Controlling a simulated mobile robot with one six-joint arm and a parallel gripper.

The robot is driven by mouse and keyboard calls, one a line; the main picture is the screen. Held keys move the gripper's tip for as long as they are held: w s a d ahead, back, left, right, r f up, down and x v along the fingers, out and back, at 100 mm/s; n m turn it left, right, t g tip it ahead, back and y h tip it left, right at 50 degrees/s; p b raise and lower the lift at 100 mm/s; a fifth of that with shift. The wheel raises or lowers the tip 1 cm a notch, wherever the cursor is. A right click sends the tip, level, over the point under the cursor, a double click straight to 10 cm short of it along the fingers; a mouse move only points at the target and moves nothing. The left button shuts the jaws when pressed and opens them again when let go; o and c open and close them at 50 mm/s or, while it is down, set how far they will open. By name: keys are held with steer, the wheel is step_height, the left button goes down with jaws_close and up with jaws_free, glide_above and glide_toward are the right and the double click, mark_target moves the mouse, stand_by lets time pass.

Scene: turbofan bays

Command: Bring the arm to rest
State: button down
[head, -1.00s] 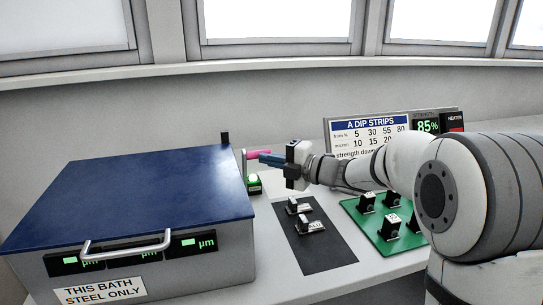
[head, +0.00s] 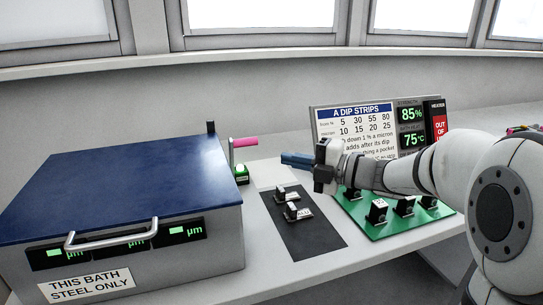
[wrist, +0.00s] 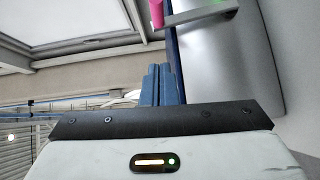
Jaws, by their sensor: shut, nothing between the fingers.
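My gripper (head: 297,160) is shut and empty, its blue fingers pressed together and pointing left in the head view. It is held in the air above the bench, at the far end of the black mat and in front of the dip strips sign. In the wrist view the shut fingers (wrist: 161,85) point up the picture, with nothing between them. The pink handle (head: 246,142) of a crank lies left of the fingertips, apart from them. It also shows at the top of the wrist view (wrist: 157,12).
The bath with its shut blue lid (head: 110,185) fills the left. A black mat (head: 303,240) with small labelled parts and a green board (head: 375,235) with several black holders lie below my arm. The dip strips sign (head: 357,128) and readouts (head: 411,125) stand behind it.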

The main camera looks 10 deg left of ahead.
steer(key=w+d+r+m+t+h+p, duration=0.4)
steer(key=d+m+t+h, duration=0.45)
steer(key=m, duration=0.25)
steer(key=s+d+f+m+h+p, duration=0.2)
steer(key=s+d+m+h, duration=0.1)
steer(key=d+m+h, duration=0.55)
steer(key=s+f+m+g+p, duration=0.1)
steer(key=s+m+g, duration=0.3)
steer(key=s, duration=0.4)
steer(key=s+f+m+g+p, duration=0.1)
steer(key=s+f+m+g, duration=0.2)
steer(key=s, duration=0.5)
steer(key=s+f+m+g+p, duration=0.2)
steer(key=s+f+m+g, duration=0.2)
steer(key=s, duration=0.4)
steer(key=shift+d+f+m+g, duration=0.25)
steer(key=shift+d+m+g, duration=0.15)
steer(key=shift+m, duration=0.25)
